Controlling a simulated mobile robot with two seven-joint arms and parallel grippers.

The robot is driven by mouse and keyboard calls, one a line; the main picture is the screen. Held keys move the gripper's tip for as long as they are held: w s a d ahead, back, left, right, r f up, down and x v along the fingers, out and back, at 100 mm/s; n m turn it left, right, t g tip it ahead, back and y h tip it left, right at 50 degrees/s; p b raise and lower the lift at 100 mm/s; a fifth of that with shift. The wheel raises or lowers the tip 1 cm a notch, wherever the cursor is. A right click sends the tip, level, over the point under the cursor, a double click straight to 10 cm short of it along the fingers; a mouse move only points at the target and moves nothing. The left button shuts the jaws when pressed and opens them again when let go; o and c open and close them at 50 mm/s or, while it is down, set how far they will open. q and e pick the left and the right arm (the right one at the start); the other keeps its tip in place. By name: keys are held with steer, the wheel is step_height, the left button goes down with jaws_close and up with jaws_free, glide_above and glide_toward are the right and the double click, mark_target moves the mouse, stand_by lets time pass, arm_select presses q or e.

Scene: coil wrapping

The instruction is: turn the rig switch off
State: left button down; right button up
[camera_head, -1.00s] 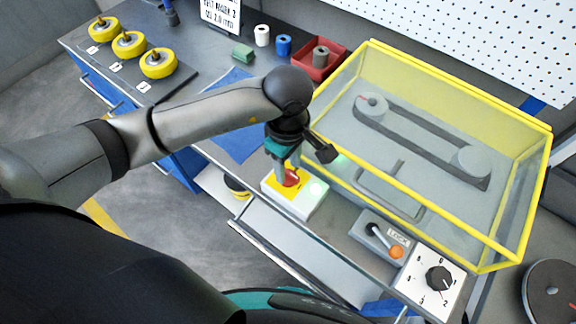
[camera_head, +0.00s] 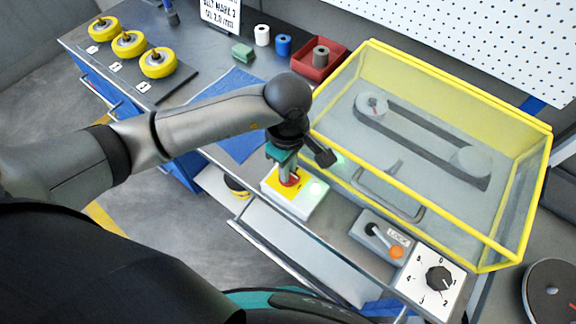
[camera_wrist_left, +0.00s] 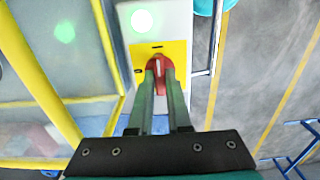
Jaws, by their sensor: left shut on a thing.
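The rig switch is a red rotary knob (camera_wrist_left: 160,72) on a yellow plate (camera_wrist_left: 172,50) atop a white box (camera_head: 306,204). My left gripper (camera_wrist_left: 162,80) is over the plate, its two fingers closed on the red knob, one on each side. In the head view the left gripper (camera_head: 289,178) points down at the box, and the knob shows only partly beneath it. A green lamp (camera_head: 316,188) is lit on the box, beside the yellow plate. My right gripper is not in view.
A yellow-framed clear guard (camera_head: 430,150) covers a belt on two pulleys, right of my left gripper. A lock lever box (camera_head: 380,238) and a numbered dial (camera_head: 437,279) sit at the front edge. Yellow rollers (camera_head: 158,63) and a red bin (camera_head: 319,62) stand farther back.

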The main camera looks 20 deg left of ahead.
arm_select(q)
steer(key=shift+n, duration=0.3)
steer(key=n+b, duration=0.1)
steer(key=n, duration=0.2)
steer(key=shift+n, duration=0.4)
steer(key=n, duration=0.4)
steer(key=shift+b, duration=0.35)
steer(key=n, duration=0.5)
steer(key=shift+n, duration=2.3)
steer(key=c, duration=0.9)
jaws_free()
steer(key=shift+o, duration=0.2)
